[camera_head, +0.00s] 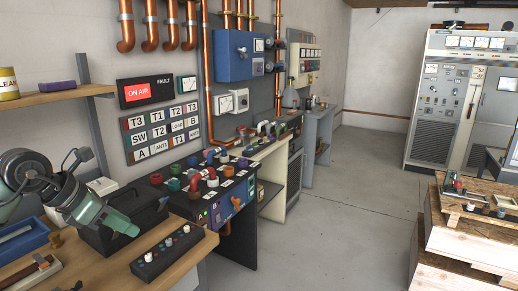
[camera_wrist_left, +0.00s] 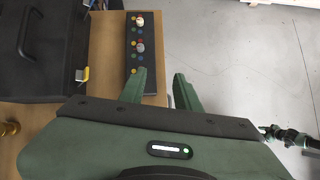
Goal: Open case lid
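A black case (camera_head: 150,207) stands on the wooden bench at the left, with its lid looking shut. My left gripper (camera_head: 122,225) is green and hides part of the case in the head view. In the wrist view its two fingers (camera_wrist_left: 161,74) are apart with nothing between them, to the right of the case and not touching it. A dark green part, possibly my right gripper (camera_wrist_left: 292,136), shows at the right edge, its fingers unclear.
A black control box with knobs (camera_head: 167,250) lies on the bench right of the case. A blue tray (camera_head: 22,238) lies left of it. A shelf (camera_head: 55,95) juts from the wall above. Open floor (camera_head: 340,220) lies to the right.

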